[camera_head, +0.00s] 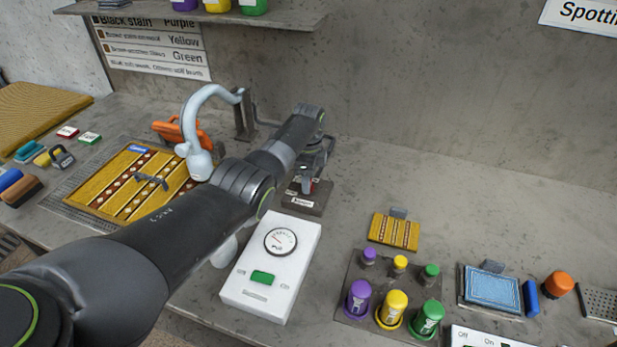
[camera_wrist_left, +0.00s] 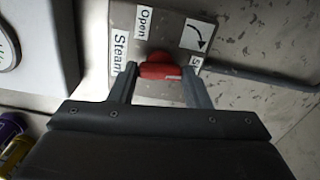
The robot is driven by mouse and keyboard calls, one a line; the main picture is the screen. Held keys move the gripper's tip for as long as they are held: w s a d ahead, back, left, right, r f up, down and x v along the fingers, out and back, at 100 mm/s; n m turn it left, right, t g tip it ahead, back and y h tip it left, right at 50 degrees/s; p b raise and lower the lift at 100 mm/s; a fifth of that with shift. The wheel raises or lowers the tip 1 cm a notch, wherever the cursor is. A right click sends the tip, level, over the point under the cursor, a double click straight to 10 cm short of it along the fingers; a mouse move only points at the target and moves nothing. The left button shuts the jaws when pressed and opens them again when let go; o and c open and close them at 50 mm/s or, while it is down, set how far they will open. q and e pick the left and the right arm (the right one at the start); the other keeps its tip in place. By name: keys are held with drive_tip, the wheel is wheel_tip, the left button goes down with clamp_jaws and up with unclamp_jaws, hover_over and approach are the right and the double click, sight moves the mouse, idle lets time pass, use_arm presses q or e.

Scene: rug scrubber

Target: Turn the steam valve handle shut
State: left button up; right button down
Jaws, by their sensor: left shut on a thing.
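The steam valve's red handle (camera_wrist_left: 160,71) sits on a grey plate (camera_wrist_left: 152,25) in the left wrist view. My left gripper (camera_wrist_left: 161,82) has one finger on each side of the handle and is shut on it. Labels "Open" and "Steam" and a card with a curved arrow (camera_wrist_left: 197,36) are on the plate. Another label by the right finger is partly covered. My right gripper is not in view.
The white box (camera_head: 262,298) with a gauge and green switch stands in front of the valve. A pale curved steam arm (camera_head: 201,160) is left of it, over a patterned rug (camera_head: 120,195). Capped bottles (camera_head: 393,308) stand front right. The bench at back right is clear.

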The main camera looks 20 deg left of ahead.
use_arm(q)
drive_tip(key=shift+w+r+m, duration=0.1)
drive_tip(key=shift+r+m, duration=0.05)
drive_tip(key=shift+m, duration=0.45)
drive_tip(key=o, duration=1)
drive_tip(key=shift+r, duration=0.25)
wheel_tip(320, 180, up, 17)
drive_tip(key=shift+f+b, duration=0.1)
drive_tip(key=shift+b, duration=0.65)
drive_tip(key=shift+f, duration=0.15)
